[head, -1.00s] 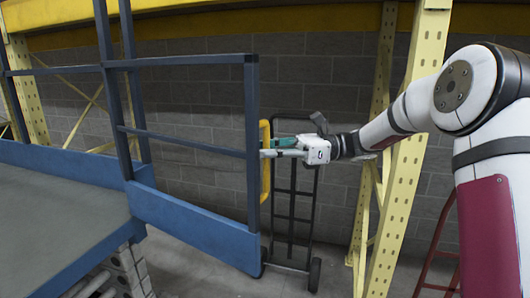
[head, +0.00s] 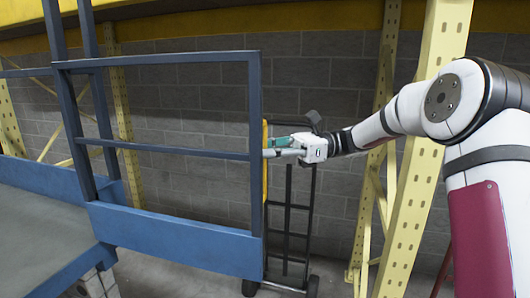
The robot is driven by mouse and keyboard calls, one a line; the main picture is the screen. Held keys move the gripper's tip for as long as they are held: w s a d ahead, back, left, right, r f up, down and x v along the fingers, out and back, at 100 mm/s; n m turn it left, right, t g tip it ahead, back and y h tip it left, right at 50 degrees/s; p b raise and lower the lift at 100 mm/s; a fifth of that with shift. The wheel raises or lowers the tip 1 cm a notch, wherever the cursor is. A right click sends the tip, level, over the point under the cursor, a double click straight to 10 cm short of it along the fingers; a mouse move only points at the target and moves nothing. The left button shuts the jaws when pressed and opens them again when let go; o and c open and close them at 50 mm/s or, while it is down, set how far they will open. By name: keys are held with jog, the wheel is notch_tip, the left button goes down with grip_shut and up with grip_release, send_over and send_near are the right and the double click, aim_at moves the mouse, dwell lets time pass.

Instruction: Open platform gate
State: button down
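The platform gate (head: 180,237) is a dark blue-grey frame of bars with a blue kick plate along its bottom. It stands swung out from the platform (head: 42,207), hinged at the posts (head: 88,130) on the left. A yellow handle (head: 265,185) is on the gate's free right edge, mostly hidden behind the gate's end post. My gripper (head: 270,148) reaches from the right to the handle at the gate's edge. Its fingers meet the upper part of the handle, but the end post and handle hide whether they close on it.
A black hand truck (head: 287,230) stands behind the gate's free end, against a grey block wall (head: 320,105). A yellow rack upright (head: 410,215) stands close to the right, beneath my arm. Bare concrete floor (head: 165,275) shows below the gate.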

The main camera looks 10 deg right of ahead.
jog(key=shift+r, duration=0.1)
jog(key=c, duration=1.6)
grip_release()
jog(key=shift+a, duration=0.1)
jog(key=w+d, duration=0.1)
jog(key=d, duration=1.1)
jog(key=shift+w, duration=0.2)
